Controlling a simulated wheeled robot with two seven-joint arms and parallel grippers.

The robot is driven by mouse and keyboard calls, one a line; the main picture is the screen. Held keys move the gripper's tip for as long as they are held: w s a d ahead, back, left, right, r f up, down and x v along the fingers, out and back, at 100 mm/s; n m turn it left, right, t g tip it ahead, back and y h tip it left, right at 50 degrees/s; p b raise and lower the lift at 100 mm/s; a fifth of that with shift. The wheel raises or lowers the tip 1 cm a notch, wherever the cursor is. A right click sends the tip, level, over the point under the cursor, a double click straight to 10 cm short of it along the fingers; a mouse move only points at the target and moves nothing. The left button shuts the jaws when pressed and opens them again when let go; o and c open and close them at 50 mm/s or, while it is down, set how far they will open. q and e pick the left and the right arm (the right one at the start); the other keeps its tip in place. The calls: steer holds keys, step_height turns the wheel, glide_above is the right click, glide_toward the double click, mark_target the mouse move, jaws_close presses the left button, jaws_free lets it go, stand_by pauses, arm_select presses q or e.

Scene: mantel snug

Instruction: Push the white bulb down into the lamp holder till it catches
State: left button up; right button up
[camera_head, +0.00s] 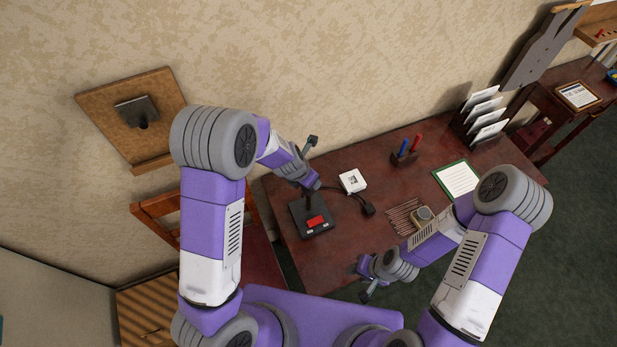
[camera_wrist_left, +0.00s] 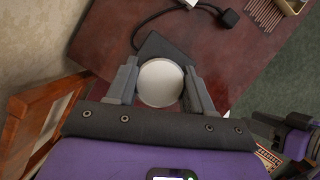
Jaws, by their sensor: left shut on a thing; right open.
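The white bulb (camera_wrist_left: 160,83) sits between the two fingers of my left gripper (camera_wrist_left: 158,88) in the left wrist view, and the gripper is shut on it. In the head view my left gripper (camera_head: 310,197) points down at the back of the lamp holder's dark square base (camera_head: 322,231), which has a red switch (camera_head: 315,221). The base also shows beyond the bulb in the wrist view (camera_wrist_left: 152,47). The bulb is hidden in the head view, and I cannot tell whether it touches the socket. My right gripper (camera_head: 362,268) is open and empty near the desk's front edge.
A white box (camera_head: 352,181) and a black plug (camera_head: 369,209) on a cable lie right of the lamp. A chair (camera_head: 160,207) stands left of the desk.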

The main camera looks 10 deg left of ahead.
arm_select(q)
steer(key=shift+f, duration=0.2)
steer(key=o, duration=1.1)
steer(key=shift+o, duration=0.2)
steer(key=p+v, duration=0.2)
steer(key=v, duration=0.5)
steer(key=shift+r, duration=0.2)
steer(key=shift+s+a, duration=0.1)
steer(key=shift+s, duration=0.05)
